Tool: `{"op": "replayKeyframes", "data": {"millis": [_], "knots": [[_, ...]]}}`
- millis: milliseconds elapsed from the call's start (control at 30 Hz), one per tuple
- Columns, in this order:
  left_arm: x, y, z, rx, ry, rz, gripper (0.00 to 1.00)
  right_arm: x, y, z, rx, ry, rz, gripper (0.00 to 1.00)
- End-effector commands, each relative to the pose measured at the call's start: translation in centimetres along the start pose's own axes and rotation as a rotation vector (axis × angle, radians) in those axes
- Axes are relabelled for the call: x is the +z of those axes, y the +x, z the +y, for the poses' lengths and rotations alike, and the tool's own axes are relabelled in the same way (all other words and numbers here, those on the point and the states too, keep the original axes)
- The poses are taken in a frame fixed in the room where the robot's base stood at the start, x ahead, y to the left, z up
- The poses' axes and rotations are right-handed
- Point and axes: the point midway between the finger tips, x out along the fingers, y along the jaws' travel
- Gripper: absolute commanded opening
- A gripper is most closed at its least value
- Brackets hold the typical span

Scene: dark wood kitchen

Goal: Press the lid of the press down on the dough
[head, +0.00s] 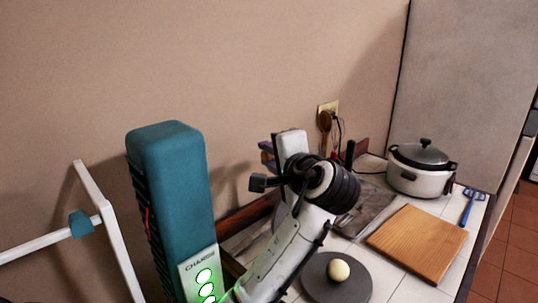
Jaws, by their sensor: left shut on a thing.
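A pale round ball of dough (338,270) sits on the dark round plate of the press (318,287) on the white tiled counter. My left arm comes up over the counter just left of the plate. My left gripper (292,147) is up at the back, above and behind the dough. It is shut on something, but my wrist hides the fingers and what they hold. I cannot make out the lid of the press; nothing lies on top of the dough. My right gripper is not in view.
A wooden board (418,243) lies right of the press. A white pot with a dark lid (422,167) stands behind it, and a blue utensil (470,205) lies near the right edge.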

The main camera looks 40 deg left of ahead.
Motion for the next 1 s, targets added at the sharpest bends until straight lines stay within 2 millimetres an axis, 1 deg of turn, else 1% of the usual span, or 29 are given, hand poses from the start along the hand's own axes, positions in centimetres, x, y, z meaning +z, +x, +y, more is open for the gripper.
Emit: {"op": "replayKeyframes", "data": {"millis": [167, 267, 467, 600, 800, 1000], "knots": [[-0.3, -0.6, 0.1, -0.016, 0.009, 0.002, 0.0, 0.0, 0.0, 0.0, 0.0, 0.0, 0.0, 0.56], [-0.7, -1.5, 0.1, -0.047, 0.023, 0.004, 0.0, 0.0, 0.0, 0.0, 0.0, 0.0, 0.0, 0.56], [-2.0, -4.5, 0.3, -0.159, 0.07, 0.005, 0.0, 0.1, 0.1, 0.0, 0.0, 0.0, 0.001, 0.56], [-3.0, -7.1, 0.9, -0.259, 0.112, 0.006, 0.0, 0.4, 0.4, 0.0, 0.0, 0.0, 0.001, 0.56], [-4.4, -10.5, 2.0, -0.393, 0.165, 0.006, 0.0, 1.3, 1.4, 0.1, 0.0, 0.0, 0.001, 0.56], [-5.4, -12.9, 3.1, -0.496, 0.207, 0.005, 0.0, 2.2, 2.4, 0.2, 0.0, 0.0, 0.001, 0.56]]}}
